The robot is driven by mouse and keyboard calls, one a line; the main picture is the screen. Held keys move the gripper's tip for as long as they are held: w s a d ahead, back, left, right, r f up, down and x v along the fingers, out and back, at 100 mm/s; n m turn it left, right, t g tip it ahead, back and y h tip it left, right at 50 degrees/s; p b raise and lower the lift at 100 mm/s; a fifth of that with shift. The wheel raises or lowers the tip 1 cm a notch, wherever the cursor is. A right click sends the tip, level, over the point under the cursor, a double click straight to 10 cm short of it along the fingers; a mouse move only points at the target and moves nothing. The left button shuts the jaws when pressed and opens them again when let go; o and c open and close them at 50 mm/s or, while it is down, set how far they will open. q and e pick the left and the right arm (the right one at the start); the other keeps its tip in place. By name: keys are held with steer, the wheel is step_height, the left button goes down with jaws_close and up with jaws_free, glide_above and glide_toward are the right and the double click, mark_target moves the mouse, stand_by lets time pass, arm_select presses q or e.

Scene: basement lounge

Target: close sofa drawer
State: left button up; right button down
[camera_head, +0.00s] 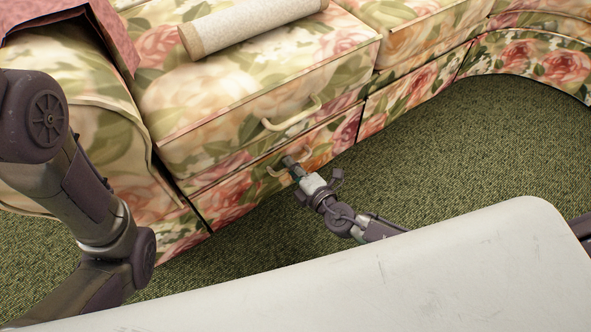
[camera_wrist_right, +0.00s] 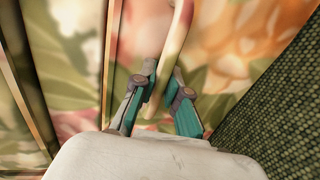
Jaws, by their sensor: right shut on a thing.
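The floral sofa (camera_head: 240,85) has a lower drawer front (camera_head: 235,200) below its seat section. A pale curved handle (camera_head: 304,154) is on this lower front, and it shows large in the right wrist view (camera_wrist_right: 178,30). My right gripper (camera_head: 290,162) is shut on this handle, with one finger on each side of it in the right wrist view (camera_wrist_right: 164,80). The lower front looks about in line with the panel beside it; any small gap is hard to judge. My left arm shows at the left, but its gripper is out of view.
A second pale handle (camera_head: 292,115) is on the upper front, above the gripped one. A beige bolster (camera_head: 250,25) lies on the seat, and a pink cloth (camera_head: 105,30) hangs at the upper left. The green carpet (camera_head: 440,135) in front of the sofa is clear.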

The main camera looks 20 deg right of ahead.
steer(key=c, duration=1.2)
jaws_free()
steer(key=shift+w, duration=0.25)
steer(key=shift+v, duration=3.75)
